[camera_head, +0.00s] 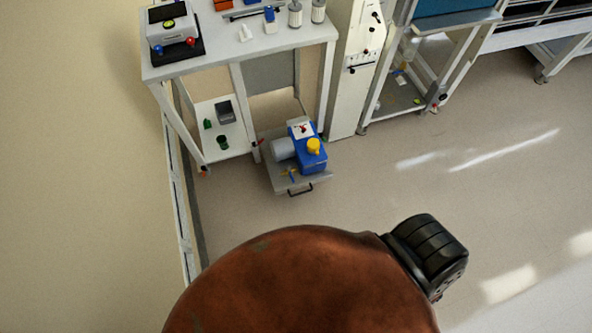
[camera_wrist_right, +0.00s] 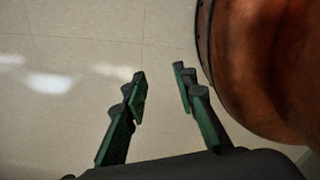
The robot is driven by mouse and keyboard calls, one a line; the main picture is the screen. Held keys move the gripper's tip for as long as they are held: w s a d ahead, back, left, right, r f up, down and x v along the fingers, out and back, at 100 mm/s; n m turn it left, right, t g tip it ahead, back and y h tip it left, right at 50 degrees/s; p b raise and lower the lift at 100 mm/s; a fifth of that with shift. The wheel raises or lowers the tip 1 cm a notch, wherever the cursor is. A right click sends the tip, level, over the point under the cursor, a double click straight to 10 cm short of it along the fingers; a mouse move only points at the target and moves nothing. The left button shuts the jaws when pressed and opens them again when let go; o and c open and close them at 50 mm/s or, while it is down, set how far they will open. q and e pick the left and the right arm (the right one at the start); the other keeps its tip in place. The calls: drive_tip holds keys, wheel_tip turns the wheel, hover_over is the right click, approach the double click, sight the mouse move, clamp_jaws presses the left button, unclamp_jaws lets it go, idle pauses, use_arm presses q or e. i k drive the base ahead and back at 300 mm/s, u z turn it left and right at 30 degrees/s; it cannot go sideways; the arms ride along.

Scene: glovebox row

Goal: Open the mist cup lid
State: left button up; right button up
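A blue pump (camera_head: 308,160) with a grey cylindrical motor (camera_head: 284,149) sits on a low grey cart at floor level in the head view. A yellow cap (camera_head: 314,146) stands on the pump's top. I cannot tell at this size which part is the mist cup lid, or whether it is open. My right gripper (camera_wrist_right: 160,72) shows in the right wrist view, its two fingers apart and nothing between them, above bare floor. It is far from the pump. My left gripper is not in view.
A white table (camera_head: 235,40) with several devices stands behind the cart (camera_head: 317,183). A low shelf (camera_head: 232,139) holds small items to the cart's left. A tall white cabinet (camera_head: 353,70) stands to the right. The floor (camera_head: 440,160) right of the cart is clear.

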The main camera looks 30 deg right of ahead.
sight(313, 144)
drive_tip(key=k, duration=0.35)
drive_tip(key=z, duration=0.95)
